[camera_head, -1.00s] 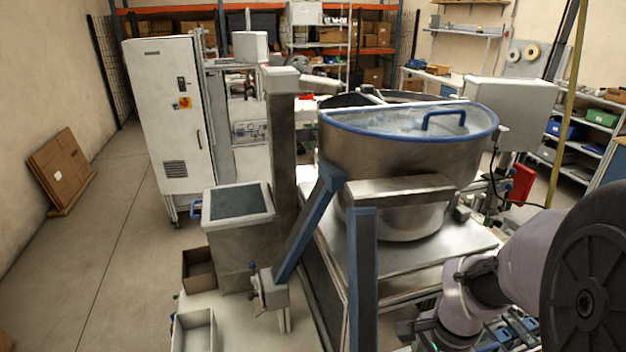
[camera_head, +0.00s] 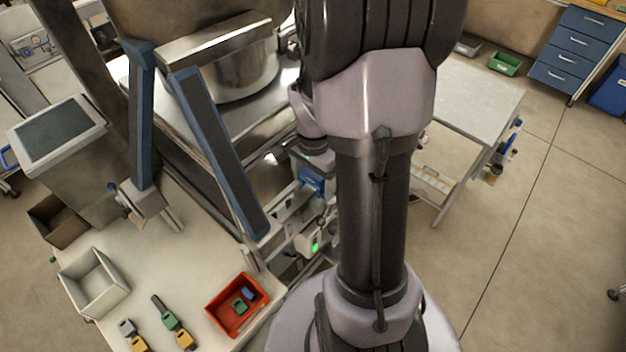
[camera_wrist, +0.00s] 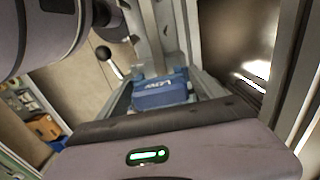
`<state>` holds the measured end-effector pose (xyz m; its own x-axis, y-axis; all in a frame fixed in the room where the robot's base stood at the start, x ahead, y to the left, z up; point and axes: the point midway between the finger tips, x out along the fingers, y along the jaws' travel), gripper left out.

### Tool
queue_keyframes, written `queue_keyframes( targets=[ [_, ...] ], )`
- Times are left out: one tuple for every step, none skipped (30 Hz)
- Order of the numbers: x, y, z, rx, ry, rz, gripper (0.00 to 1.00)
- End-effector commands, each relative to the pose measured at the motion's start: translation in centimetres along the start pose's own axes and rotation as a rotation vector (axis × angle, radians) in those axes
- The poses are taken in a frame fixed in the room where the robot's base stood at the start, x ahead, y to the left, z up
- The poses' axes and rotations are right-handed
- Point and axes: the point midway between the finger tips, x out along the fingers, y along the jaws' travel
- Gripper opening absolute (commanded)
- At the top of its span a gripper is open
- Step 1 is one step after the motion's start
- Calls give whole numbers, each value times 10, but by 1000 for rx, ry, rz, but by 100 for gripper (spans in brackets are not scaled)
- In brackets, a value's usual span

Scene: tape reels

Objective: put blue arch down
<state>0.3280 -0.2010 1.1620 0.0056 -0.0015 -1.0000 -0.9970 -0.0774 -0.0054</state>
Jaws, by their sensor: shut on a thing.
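In the wrist view, my gripper (camera_wrist: 166,76) is shut on a blue piece with pale lettering, taken to be the blue arch (camera_wrist: 165,97). It shows just beyond the gripper's palm with its green light. Its full arch shape cannot be made out. In the head view, my arm stands upright across the middle and hides much behind it. I cannot clearly make out the gripper tips or the held piece there.
On the pale table at lower left of the head view are a red bin (camera_head: 211,313) with green and blue pieces, a white open box (camera_head: 108,302) and several small coloured pieces. A steel machine with blue-edged legs (camera_head: 221,150) stands close left.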

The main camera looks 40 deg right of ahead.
Motion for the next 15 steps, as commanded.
queue_keyframes(
  targets=[
    [5, 0, 0, -1, -1, 1, 29],
    [6, 1, 1, -1, -2, 2, 29],
    [7, 1, 1, -1, -2, 2, 29],
    [8, 1, 1, -1, -3, 3, 29],
    [10, 1, 1, -1, -3, 4, 29],
    [11, 2, 2, -1, -4, 5, 29],
    [11, 2, 2, -1, -5, 6, 29],
    [11, 2, 2, 0, -6, 6, 29],
    [11, 3, 2, 0, -7, 8, 83],
    [12, 3, 3, 0, -8, 9, 89],
    [12, 3, 3, 0, -9, 10, 95],
    [12, 4, 3, 0, -9, 10, 99],
    [12, 4, 3, 1, -9, 10, 99],
    [12, 4, 3, 1, -9, 10, 99],
    [13, 4, 3, 1, -9, 10, 99]
  ],
)
